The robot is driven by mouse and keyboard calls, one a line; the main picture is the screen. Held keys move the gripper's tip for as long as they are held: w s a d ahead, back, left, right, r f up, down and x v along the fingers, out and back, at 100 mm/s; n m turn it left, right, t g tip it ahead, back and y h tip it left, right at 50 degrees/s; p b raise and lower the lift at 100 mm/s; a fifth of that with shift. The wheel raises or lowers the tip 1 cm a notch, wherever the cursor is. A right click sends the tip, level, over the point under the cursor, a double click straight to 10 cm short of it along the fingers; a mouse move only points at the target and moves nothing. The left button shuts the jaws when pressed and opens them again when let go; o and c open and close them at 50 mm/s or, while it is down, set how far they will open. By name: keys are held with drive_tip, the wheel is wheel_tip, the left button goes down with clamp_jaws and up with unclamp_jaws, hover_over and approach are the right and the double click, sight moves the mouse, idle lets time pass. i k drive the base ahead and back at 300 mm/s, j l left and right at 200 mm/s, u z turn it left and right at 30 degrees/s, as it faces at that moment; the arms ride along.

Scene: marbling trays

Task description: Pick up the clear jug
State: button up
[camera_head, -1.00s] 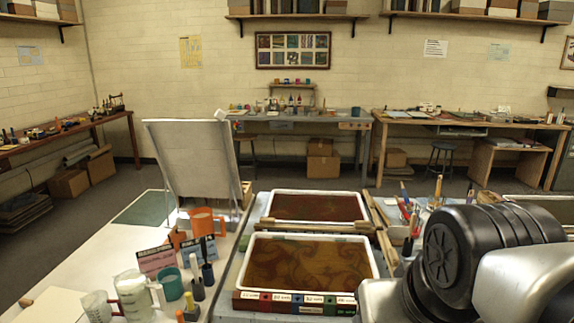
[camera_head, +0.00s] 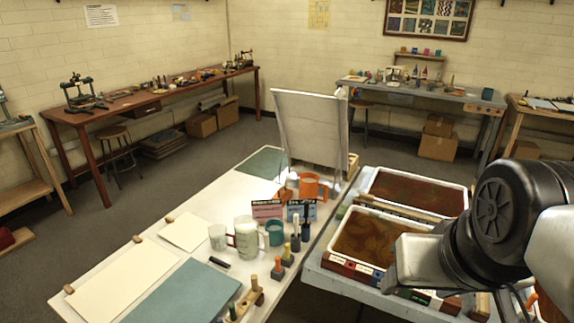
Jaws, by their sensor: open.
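A clear, whitish jug (camera_head: 246,238) with a handle stands upright on the white table, left of the trays. A smaller pale cup (camera_head: 218,238) stands close on its left, and a teal mug (camera_head: 275,233) on its right. An orange jug (camera_head: 312,187) stands behind them, partly hidden by small cards. My arm shows at the right, over the marbling trays and well apart from the clear jug. My gripper is not in view.
Dark bottles (camera_head: 295,240) and orange-topped tools stand right of the jug. Pale sheets (camera_head: 122,277) and a blue-grey sheet (camera_head: 188,292) lie in front. A tall white board (camera_head: 311,128) rises behind.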

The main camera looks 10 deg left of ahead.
sight(246, 231)
drive_tip(key=u, duration=0.9)
drive_tip(key=z, duration=1.3)
drive_tip(key=u, duration=1.3)
drive_tip(key=i, duration=0.05)
